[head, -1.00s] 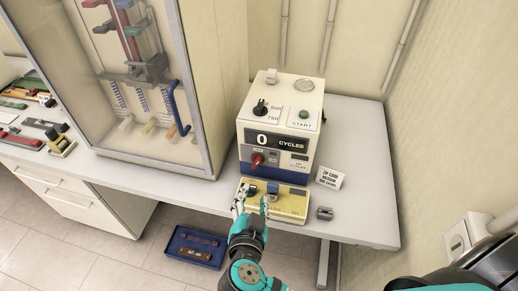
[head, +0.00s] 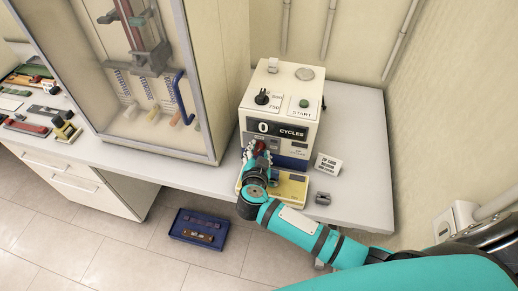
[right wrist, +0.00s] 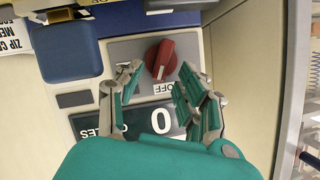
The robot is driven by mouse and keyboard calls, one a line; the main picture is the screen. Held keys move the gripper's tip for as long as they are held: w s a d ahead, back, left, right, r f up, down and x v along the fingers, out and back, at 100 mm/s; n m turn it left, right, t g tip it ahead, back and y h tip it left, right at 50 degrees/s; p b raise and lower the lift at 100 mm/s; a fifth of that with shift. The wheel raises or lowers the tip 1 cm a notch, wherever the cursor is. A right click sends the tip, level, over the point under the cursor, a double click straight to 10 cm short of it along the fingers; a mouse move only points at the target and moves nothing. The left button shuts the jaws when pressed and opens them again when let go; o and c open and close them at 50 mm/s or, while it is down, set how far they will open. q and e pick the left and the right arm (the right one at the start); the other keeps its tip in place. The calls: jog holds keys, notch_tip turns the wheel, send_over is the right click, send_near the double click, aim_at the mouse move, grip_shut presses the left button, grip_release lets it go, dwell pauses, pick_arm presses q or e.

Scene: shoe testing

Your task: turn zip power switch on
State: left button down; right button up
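The zip testing machine (head: 285,84) is a white box with a blue lower band. Its display (head: 290,131) reads 0 CYCLES. The red rotary power switch (right wrist: 160,60) is on its front panel, beside an OFF label, in the right wrist view. My right gripper (head: 258,152) is at the front panel and mostly covers the switch in the head view. In the right wrist view, the right gripper (right wrist: 158,74) is open, with one finger on each side of the switch. I cannot tell whether either finger touches it. My left gripper is not in view.
A yellow base (head: 290,190) sits below the machine's front. A small sign (head: 327,164) and a grey block (head: 323,198) are to its right. A glass-fronted cabinet (head: 215,112) stands to the left. A blue tray (head: 200,228) is on the floor.

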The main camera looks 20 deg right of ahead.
jog(key=shift+w+d+f, duration=0.2)
jog(key=shift+w, duration=0.3)
grip_shut()
jog(key=shift+s+m+t, duration=0.15)
jog(key=shift+m+t, duration=0.15)
jog(key=shift+m, duration=0.2)
grip_release()
